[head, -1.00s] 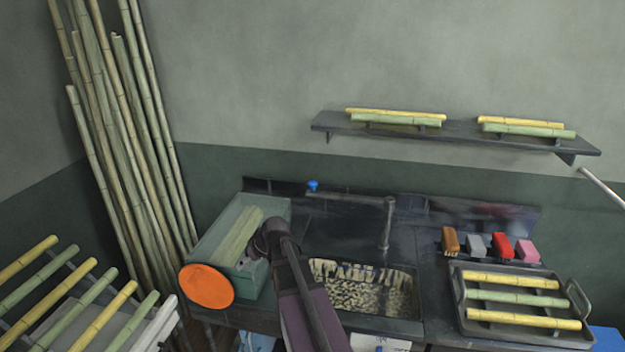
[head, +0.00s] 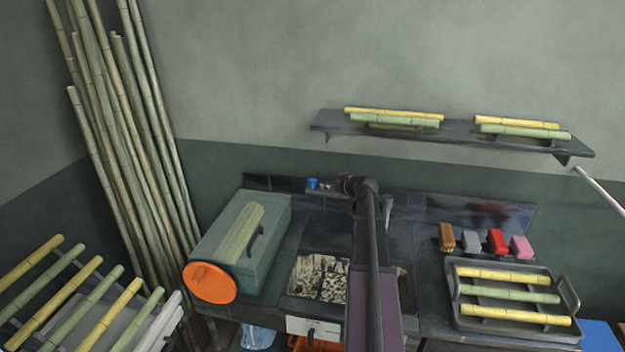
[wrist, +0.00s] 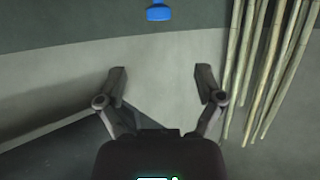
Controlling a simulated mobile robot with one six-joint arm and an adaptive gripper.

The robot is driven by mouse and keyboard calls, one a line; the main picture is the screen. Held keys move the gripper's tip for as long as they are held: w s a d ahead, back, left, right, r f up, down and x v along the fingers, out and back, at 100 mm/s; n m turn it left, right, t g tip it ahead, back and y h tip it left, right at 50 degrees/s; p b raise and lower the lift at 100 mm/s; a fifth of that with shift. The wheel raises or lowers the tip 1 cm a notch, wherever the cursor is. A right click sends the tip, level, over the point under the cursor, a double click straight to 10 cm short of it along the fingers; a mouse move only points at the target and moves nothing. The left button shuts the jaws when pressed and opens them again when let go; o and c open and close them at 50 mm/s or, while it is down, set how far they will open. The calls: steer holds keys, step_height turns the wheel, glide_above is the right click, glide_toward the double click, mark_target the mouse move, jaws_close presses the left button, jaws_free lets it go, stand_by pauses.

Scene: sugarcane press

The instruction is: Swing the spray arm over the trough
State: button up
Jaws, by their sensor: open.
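The spray arm is a dark pipe on an upright post (head: 387,212) at the back of the counter. Its blue tip (head: 313,184) points left, behind and to the left of the trough. The blue tip also shows at the top of the wrist view (wrist: 158,12). The trough (head: 318,287) is a dark sunken basin with a mottled inside, partly hidden by my arm. My gripper (head: 343,185) is at the back, just right of the blue tip and near the pipe; my arm hides most of the pipe. In the wrist view its fingers are apart with nothing between them.
A green box (head: 205,240) with an orange disc (head: 209,283) stands left of the trough. Several coloured blocks (head: 497,241) and a tray of cane pieces (head: 460,322) are on the right. A shelf (head: 465,137) is above; cane poles (head: 125,140) lean at left.

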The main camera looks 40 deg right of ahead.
mark_target(313, 180)
steer(key=shift+d, duration=0.1)
stand_by(0.3)
steer(key=b+x, duration=0.5)
steer(key=x, duration=0.8)
steer(key=shift+w+f, duration=0.15)
steer(key=shift+w, duration=0.25)
jaws_close()
